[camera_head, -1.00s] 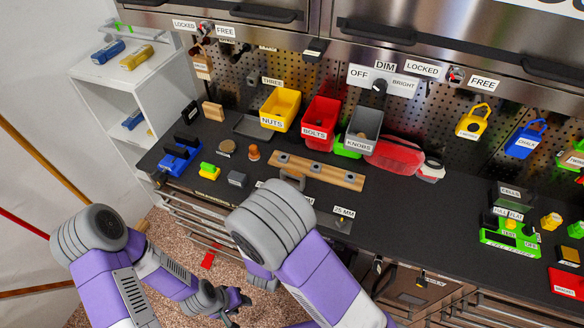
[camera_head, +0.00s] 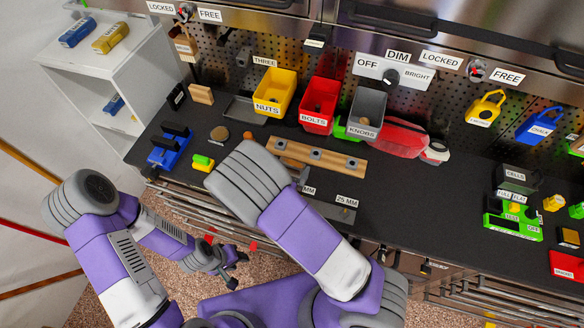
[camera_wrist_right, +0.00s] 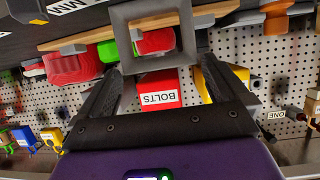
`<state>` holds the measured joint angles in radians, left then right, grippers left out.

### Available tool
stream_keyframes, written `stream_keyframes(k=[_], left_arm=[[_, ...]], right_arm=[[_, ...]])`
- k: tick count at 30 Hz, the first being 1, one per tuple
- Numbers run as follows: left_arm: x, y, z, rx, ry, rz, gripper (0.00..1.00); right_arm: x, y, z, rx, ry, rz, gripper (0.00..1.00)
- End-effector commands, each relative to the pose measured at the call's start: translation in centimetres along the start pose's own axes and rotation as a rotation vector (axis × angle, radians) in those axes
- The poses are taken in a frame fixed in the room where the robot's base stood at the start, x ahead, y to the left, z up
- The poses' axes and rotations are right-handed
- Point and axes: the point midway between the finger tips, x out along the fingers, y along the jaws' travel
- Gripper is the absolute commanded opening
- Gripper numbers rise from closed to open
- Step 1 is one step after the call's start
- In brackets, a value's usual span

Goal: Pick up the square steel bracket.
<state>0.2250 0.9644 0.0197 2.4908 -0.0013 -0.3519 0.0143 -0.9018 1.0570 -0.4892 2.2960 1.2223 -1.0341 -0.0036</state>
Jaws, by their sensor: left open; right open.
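A grey square frame with a square opening, which looks like the steel bracket (camera_wrist_right: 124,38), shows at the top of the right wrist view. My right gripper (camera_wrist_right: 160,66) is open, its two dark fingers reaching to either side of the frame's lower part. I cannot tell whether they touch it. In the head view my right arm (camera_head: 250,185) hides most of that gripper, and I cannot make out the bracket there. My left gripper (camera_head: 229,271) is open and empty, low in front of the bench, away from the bracket.
A wooden strip (camera_head: 345,163) with grey knobs lies on the dark bench. Behind it stand the yellow nuts bin (camera_head: 273,92), red bolts bin (camera_head: 319,107) and grey knobs bin (camera_head: 367,112). A blue tool (camera_head: 168,148) sits left.

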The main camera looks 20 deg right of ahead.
Motion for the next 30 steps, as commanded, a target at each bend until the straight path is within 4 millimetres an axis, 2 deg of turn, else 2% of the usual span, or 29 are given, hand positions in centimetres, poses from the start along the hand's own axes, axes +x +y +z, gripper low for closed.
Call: stream_keyframes(k=[3, 10, 21, 30], left_arm=[[-0.01, 0.01, -0.01, 0.0, 0.0, 0.0, 0.43], [-0.01, 0.01, -0.01, 0.0, 0.0, 0.0, 0.43], [-0.01, 0.01, -0.01, 0.0, 0.0, 0.0, 0.43], [-0.08, 0.04, -0.01, 0.0, 0.0, 0.0, 0.43]], right_arm=[[0.82, 0.06, 0.05, -0.001, -0.001, 0.001, 1.0], [0.86, 0.03, 0.03, -0.001, -0.001, -0.001, 0.98], [0.84, 0.03, 0.01, 0.0, -0.001, 0.0, 0.42], [0.69, -0.02, -0.45, 0.002, 0.002, -0.001, 0.4]])
